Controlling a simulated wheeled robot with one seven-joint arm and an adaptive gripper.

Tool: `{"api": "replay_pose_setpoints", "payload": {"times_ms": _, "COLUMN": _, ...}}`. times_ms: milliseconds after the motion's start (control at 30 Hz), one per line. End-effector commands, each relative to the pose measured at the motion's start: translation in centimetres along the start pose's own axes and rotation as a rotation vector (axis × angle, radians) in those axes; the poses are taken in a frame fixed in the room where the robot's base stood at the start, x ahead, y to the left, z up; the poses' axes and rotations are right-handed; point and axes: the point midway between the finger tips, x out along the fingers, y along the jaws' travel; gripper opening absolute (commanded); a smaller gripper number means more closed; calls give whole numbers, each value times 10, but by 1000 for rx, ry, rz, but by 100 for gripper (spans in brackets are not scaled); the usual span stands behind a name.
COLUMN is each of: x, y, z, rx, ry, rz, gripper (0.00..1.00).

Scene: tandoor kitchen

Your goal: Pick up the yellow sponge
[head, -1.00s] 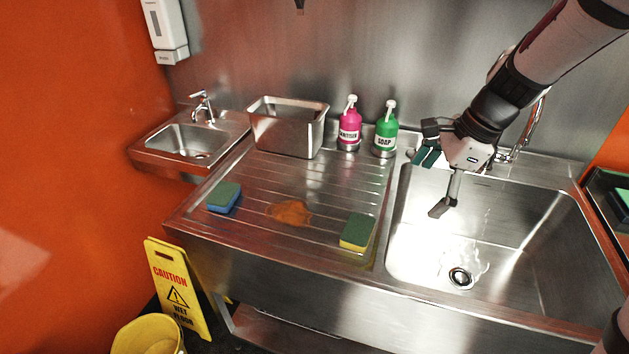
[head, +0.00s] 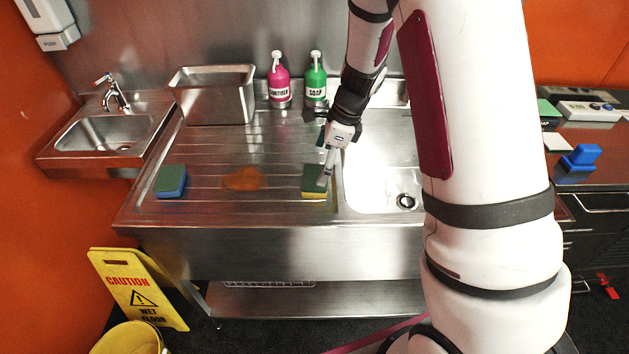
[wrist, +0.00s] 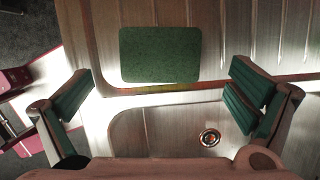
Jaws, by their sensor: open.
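The yellow sponge (head: 313,192) has a green scouring top and lies flat on the ribbed drainboard (head: 215,205), close to the sink basin's left edge. In the wrist view its green face (wrist: 160,54) shows whole, toward the top of the picture. My gripper (head: 324,160) points down just above the sponge, and one finger overlaps its right part in the head view. In the wrist view my gripper (wrist: 160,105) has its two fingers wide apart with nothing between them. The sponge lies beyond the fingertips in that view, apart from both.
A blue sponge with a green top (head: 171,181) lies at left, and a brown spill (head: 243,179) lies between the sponges. A steel container (head: 213,95), a pink sanitiser bottle (head: 279,82) and a green soap bottle (head: 315,82) stand behind. The sink basin (head: 380,180) is at right.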

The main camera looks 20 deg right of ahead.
Motion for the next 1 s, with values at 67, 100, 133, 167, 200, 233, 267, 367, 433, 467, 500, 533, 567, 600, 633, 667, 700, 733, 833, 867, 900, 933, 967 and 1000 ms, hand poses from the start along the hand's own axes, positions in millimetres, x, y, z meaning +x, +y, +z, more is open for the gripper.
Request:
{"api": "replay_pose_setpoints", "payload": {"times_ms": 67, "x": 4, "y": 0, "z": 0, "rx": 1, "ry": 0, "rz": 1, "gripper": 100}}
{"api": "replay_pose_setpoints", "payload": {"times_ms": 100, "x": 6, "y": 1, "z": 0, "rx": 0, "ry": 0, "rz": 2, "gripper": 100}}
{"api": "replay_pose_setpoints", "payload": {"times_ms": 133, "x": 9, "y": 1, "z": 0, "rx": -1, "ry": 0, "rz": 3, "gripper": 100}}
{"api": "replay_pose_setpoints", "payload": {"times_ms": 167, "x": 12, "y": 1, "z": 0, "rx": -1, "ry": 0, "rz": 3, "gripper": 100}}
{"api": "replay_pose_setpoints", "payload": {"times_ms": 200, "x": 18, "y": 1, "z": -1, "rx": 1, "ry": 1, "rz": 4, "gripper": 100}}
{"api": "replay_pose_setpoints", "payload": {"times_ms": 233, "x": 22, "y": 1, "z": -1, "rx": 1, "ry": 1, "rz": 4, "gripper": 100}}
{"api": "replay_pose_setpoints", "payload": {"times_ms": 267, "x": 27, "y": 1, "z": -2, "rx": 0, "ry": 1, "rz": 4, "gripper": 100}}
{"api": "replay_pose_setpoints", "payload": {"times_ms": 367, "x": 41, "y": 1, "z": -2, "rx": -2, "ry": 1, "rz": 4, "gripper": 100}}
{"api": "replay_pose_setpoints", "payload": {"times_ms": 433, "x": 48, "y": 1, "z": -1, "rx": -1, "ry": 0, "rz": 3, "gripper": 100}}
{"api": "replay_pose_setpoints", "payload": {"times_ms": 467, "x": 51, "y": 1, "z": -2, "rx": -1, "ry": 0, "rz": 2, "gripper": 100}}
{"api": "replay_pose_setpoints", "payload": {"times_ms": 500, "x": 53, "y": 0, "z": -2, "rx": -2, "ry": 1, "rz": 1, "gripper": 100}}
{"api": "replay_pose_setpoints", "payload": {"times_ms": 533, "x": 54, "y": 0, "z": -2, "rx": -2, "ry": 1, "rz": 1, "gripper": 100}}
{"api": "replay_pose_setpoints", "payload": {"times_ms": 567, "x": 55, "y": 0, "z": -1, "rx": -2, "ry": 0, "rz": 1, "gripper": 100}}
{"api": "replay_pose_setpoints", "payload": {"times_ms": 600, "x": 56, "y": 0, "z": -1, "rx": -3, "ry": 0, "rz": 0, "gripper": 100}}
{"api": "replay_pose_setpoints", "payload": {"times_ms": 633, "x": 56, "y": 0, "z": -1, "rx": -3, "ry": 0, "rz": 0, "gripper": 100}}
{"api": "replay_pose_setpoints", "payload": {"times_ms": 667, "x": 55, "y": 0, "z": -1, "rx": -3, "ry": 0, "rz": 0, "gripper": 100}}
{"api": "replay_pose_setpoints", "payload": {"times_ms": 700, "x": 55, "y": 0, "z": -1, "rx": -3, "ry": 0, "rz": 0, "gripper": 100}}
{"api": "replay_pose_setpoints", "payload": {"times_ms": 733, "x": 55, "y": 0, "z": -1, "rx": -3, "ry": 0, "rz": 0, "gripper": 100}}
{"api": "replay_pose_setpoints", "payload": {"times_ms": 833, "x": 55, "y": 0, "z": -1, "rx": -3, "ry": 0, "rz": 0, "gripper": 87}}
{"api": "replay_pose_setpoints", "payload": {"times_ms": 867, "x": 55, "y": 0, "z": -1, "rx": -3, "ry": 0, "rz": 0, "gripper": 83}}
{"api": "replay_pose_setpoints", "payload": {"times_ms": 900, "x": 55, "y": 0, "z": -1, "rx": -3, "ry": 0, "rz": 0, "gripper": 78}}
{"api": "replay_pose_setpoints", "payload": {"times_ms": 933, "x": 55, "y": 0, "z": -1, "rx": -3, "ry": 0, "rz": 0, "gripper": 73}}
{"api": "replay_pose_setpoints", "payload": {"times_ms": 967, "x": 55, "y": 0, "z": -1, "rx": -3, "ry": 0, "rz": 0, "gripper": 69}}
{"api": "replay_pose_setpoints", "payload": {"times_ms": 1000, "x": 55, "y": 0, "z": -1, "rx": -3, "ry": 0, "rz": 0, "gripper": 69}}
